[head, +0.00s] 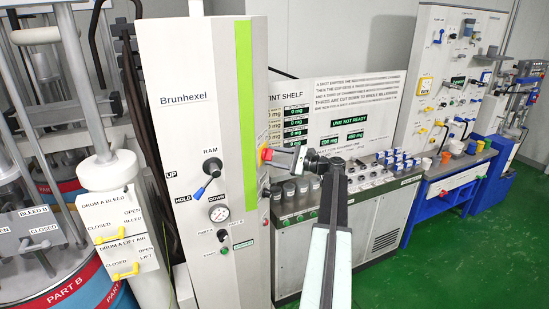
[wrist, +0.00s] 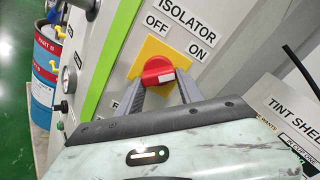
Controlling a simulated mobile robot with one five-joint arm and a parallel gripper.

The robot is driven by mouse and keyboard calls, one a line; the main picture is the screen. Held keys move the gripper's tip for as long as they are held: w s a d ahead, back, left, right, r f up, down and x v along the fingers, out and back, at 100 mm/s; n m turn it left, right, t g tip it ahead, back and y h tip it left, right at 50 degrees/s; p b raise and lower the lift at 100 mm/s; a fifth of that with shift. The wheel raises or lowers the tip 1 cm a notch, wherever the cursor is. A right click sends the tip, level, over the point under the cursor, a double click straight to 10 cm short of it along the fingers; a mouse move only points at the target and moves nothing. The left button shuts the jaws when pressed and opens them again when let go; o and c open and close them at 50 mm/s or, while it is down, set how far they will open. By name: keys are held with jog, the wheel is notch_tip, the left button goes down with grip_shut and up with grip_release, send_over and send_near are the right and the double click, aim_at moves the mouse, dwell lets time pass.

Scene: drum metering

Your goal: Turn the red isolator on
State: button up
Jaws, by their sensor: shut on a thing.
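The red isolator knob (wrist: 157,70) sits on a yellow plate (wrist: 150,50) on the grey column, under the word ISOLATOR. OFF is printed at its upper left and ON at its right. A white mark shows on the knob's face, but which label the knob points at is hard to tell. My gripper (wrist: 161,85) has one finger on each side of the knob and is shut on it. In the head view the knob (head: 265,154) shows small on the column's right side, with my gripper (head: 274,156) reaching it from the right.
The column front (head: 190,125) carries a blue-handled RAM lever (head: 207,181) and a gauge (head: 219,213). The tint shelf bench (head: 375,200) with several small containers stands behind my arm. Drums (head: 65,290) stand at the left. Green floor (head: 450,250) is clear at the right.

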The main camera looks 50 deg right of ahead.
jog(key=o, duration=1.4)
jog(key=v, duration=0.7)
jog(key=shift+s+d, duration=0.15)
jog(key=shift+s, duration=0.25)
